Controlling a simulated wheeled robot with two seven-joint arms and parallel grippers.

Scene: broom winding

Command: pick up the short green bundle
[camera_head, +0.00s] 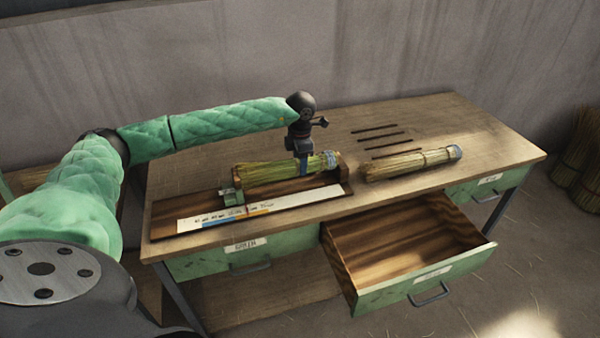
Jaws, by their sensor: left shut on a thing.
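A greenish straw bundle (262,173) lies lengthwise on the wooden measuring board (205,207) on the workbench. Its right end has a light blue tip. My left gripper (303,170) points down at the bundle's right part and is shut on it; its fingers are partly hidden against the straw. The bundle is at or just above the board; I cannot tell if there is a gap. A second, yellower bundle (408,163) lies to the right on the bare bench top, apart from the gripper. My right gripper is out of view.
The workbench (465,130) has several thin dark rods or slots (380,139) behind the second bundle. A front drawer (400,250) stands open and empty. Loose straw bundles (580,150) stand at far right.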

